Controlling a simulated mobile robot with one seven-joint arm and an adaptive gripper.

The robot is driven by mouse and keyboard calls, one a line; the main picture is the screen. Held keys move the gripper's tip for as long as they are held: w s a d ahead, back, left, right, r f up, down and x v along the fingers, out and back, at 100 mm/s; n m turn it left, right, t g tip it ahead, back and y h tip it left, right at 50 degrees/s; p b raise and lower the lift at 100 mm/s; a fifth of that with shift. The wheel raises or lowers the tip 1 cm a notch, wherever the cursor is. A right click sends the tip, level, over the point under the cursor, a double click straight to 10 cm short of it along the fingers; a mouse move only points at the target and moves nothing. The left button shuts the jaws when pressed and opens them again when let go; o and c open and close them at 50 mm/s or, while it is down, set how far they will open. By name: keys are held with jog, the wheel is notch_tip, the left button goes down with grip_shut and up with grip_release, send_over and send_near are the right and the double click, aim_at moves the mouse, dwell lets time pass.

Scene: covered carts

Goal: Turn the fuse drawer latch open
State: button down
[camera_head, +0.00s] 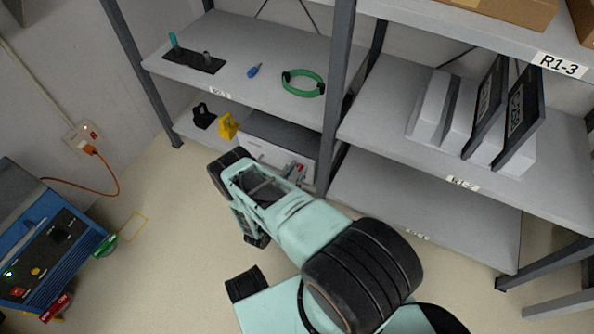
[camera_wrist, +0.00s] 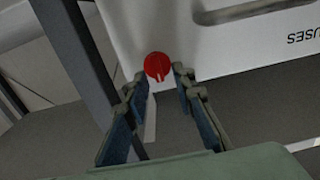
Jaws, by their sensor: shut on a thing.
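The fuse drawer latch (camera_wrist: 158,67) is a round red knob with a raised ridge, on the front of a white box marked "FUSES" (camera_wrist: 225,35), upside down in the wrist view. The latch's ridge points down and slightly right in the wrist view. My gripper (camera_head: 296,172) is partly hidden in the head view.
A grey shelf post (camera_head: 338,90) stands close to the right of the box. A yellow object (camera_head: 228,126) and a black one (camera_head: 204,116) sit left of it. A blue machine (camera_head: 50,245) with an orange cable stands at the left. The floor between is mostly clear.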

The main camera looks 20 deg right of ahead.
jog(key=shift+m, duration=0.4)
jog(key=m, duration=0.3)
jog(key=shift+s+d+m, duration=0.15)
jog(key=shift+m, duration=0.15)
jog(key=shift+s+d+f+m+p, duration=0.1)
jog(key=shift+f+m+p, duration=0.1)
jog(key=shift+m, duration=2)
jog(key=shift+s+d+f+m+p, duration=0.1)
jog(key=shift+f+m+p, duration=0.1)
jog(key=shift+m, duration=2)
jog(key=shift+s+d+f+m+p, duration=0.1)
jog(key=shift+f+m+p, duration=0.1)
jog(key=shift+m, duration=2)
jog(key=shift+a, duration=0.1)
jog(key=c, duration=1.6)
grip_release()
